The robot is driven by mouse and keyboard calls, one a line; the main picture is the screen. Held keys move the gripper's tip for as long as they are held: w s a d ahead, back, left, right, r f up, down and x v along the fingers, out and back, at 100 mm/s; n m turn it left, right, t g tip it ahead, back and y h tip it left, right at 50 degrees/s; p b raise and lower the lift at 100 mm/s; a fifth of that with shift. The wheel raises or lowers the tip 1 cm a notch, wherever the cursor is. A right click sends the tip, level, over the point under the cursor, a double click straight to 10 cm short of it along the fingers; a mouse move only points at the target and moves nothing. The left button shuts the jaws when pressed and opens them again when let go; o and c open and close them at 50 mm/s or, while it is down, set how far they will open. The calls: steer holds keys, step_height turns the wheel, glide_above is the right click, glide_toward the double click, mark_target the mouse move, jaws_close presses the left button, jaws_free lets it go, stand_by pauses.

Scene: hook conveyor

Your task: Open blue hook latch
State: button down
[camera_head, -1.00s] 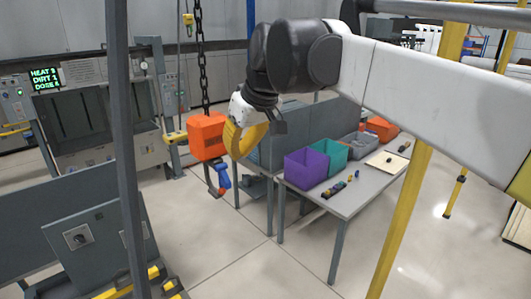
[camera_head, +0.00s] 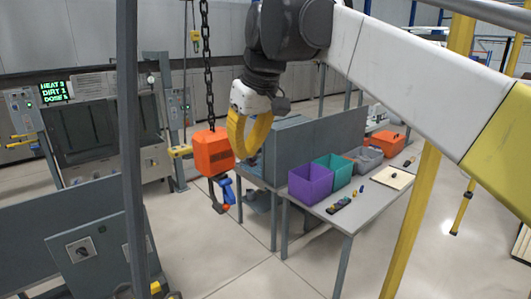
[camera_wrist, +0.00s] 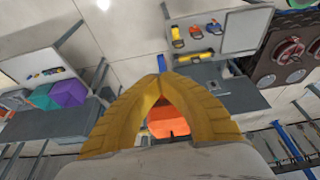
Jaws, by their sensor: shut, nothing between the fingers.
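The orange hoist block (camera_head: 212,152) hangs from a dark chain (camera_head: 207,75). Under it hangs a dark grey hook (camera_head: 215,203) with a blue latch (camera_head: 227,189). I cannot tell from here whether the latch is open. My gripper (camera_head: 242,168) has curved yellow fingers and is just right of the orange block, above the latch and apart from it. In the wrist view the fingertips (camera_wrist: 160,77) meet with nothing held. Part of the orange block (camera_wrist: 168,119) shows through the gap between the fingers there.
A grey table (camera_head: 336,227) to the right bears a purple bin (camera_head: 310,184), a teal bin (camera_head: 333,170) and small parts. A grey post (camera_head: 131,150) stands at left and a yellow post (camera_head: 410,220) at right. Open floor lies below the hook.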

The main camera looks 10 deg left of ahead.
steer(key=shift+r, duration=0.1)
step_height(320, 180, up, 7)
steer(key=h, duration=0.1)
steer(key=shift+s+d+g, duration=0.25)
steer(key=shift+d+g, duration=0.05)
steer(key=shift+g, duration=0.1)
stand_by(0.7)
steer(key=shift+r, duration=0.1)
steer(key=c, duration=1.3)
jaws_free()
steer(key=shift+c, duration=0.2)
